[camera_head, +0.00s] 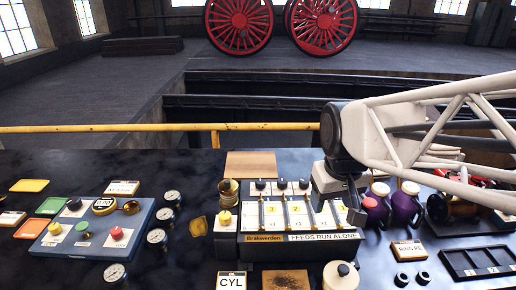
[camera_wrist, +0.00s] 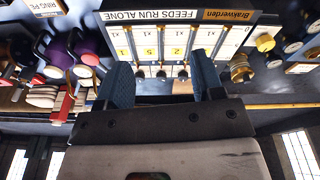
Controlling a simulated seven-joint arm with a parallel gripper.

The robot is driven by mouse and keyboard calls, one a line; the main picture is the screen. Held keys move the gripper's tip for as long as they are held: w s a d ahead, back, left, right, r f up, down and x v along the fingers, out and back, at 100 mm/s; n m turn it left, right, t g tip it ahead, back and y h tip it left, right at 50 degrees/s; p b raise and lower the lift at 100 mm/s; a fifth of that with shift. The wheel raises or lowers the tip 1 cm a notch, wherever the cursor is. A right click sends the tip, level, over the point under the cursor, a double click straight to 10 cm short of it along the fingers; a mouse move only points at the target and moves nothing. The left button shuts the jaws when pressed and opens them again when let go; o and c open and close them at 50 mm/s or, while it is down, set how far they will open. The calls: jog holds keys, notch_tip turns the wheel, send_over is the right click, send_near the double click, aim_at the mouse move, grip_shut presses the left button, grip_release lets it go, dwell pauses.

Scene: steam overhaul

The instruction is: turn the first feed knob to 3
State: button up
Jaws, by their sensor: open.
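The feed unit (camera_head: 302,244) is a dark box with a pale, lettered top and a "FEEDS RUN ALONE" label. Several dark round knobs stand in a row along its far edge. I take the leftmost, above the Brakverden plate, as the first feed knob (camera_head: 260,184). My gripper (camera_head: 341,203) is over the right end of the box, to the right of that knob, and hides part of the row. In the wrist view, my gripper (camera_wrist: 159,68) is open, its blue fingers wide apart, with several knobs showing between them.
A brass stack (camera_head: 228,192) stands left of the box. Purple-bodied pots (camera_head: 407,208) stand close at its right. A blue panel (camera_head: 95,231) with buttons and gauges lies at left. A cream-lidded pot (camera_head: 341,276) stands in front. A yellow rail (camera_head: 110,128) runs behind.

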jog(key=w+a+f+n+g, duration=0.1)
jog(key=w+a, duration=0.2)
jog(key=w, duration=0.3)
jog(key=w+a+f+n, duration=0.1)
jog(key=w+a+n, duration=0.15)
jog(key=w, duration=0.45)
jog(key=n+g, duration=0.1)
jog(key=n, duration=0.1)
send_over(260, 182)
notch_tip(260, 182, down, 5)
jog(key=shift+d, duration=0.15)
jog(key=shift+w+f, duration=0.1)
jog(key=shift+f, duration=0.05)
jog(key=shift+f, duration=0.15)
jog(key=shift+f, duration=3.75)
jog(key=shift+c, duration=0.2)
jog(key=c, duration=0.9)
